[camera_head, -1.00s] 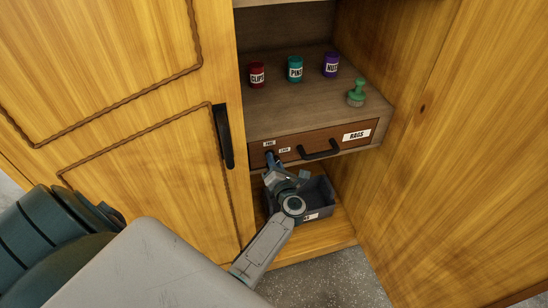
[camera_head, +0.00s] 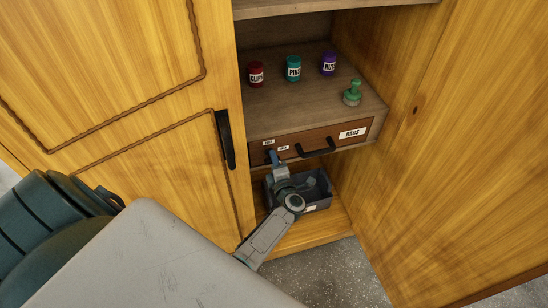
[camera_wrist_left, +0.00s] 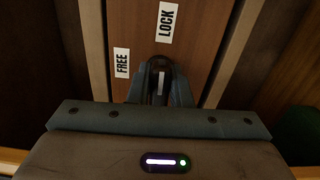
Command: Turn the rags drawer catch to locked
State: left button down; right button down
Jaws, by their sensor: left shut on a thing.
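The rags drawer (camera_head: 347,142) is closed, with a black handle (camera_head: 316,149) and a RAGS label (camera_head: 352,133). My left gripper (camera_head: 273,159) is at the left end of its front. In the left wrist view the gripper (camera_wrist_left: 160,96) is shut on the dark catch (camera_wrist_left: 159,66). A pale line between the fingers runs straight up the picture. The LOCK label (camera_wrist_left: 166,22) is above the catch and the FREE label (camera_wrist_left: 122,62) is to its left. The fingers hide much of the catch. My right gripper is not in view.
Red (camera_head: 256,74), teal (camera_head: 293,69) and purple (camera_head: 328,63) jars and a green knobbed object (camera_head: 352,93) stand above the drawer. A dark open bin (camera_head: 318,190) is below, behind my left wrist. Wooden cabinet doors (camera_head: 150,170) flank the opening.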

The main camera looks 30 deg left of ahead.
pick_arm(q)
jog(key=shift+m, duration=0.3)
dwell(0.4)
jog(key=c, duration=1.3)
grip_release()
jog(key=b+v, duration=0.3)
jog(key=v, duration=0.7)
jog(key=shift+s+d, duration=0.2)
jog(key=shift+s, duration=0.1)
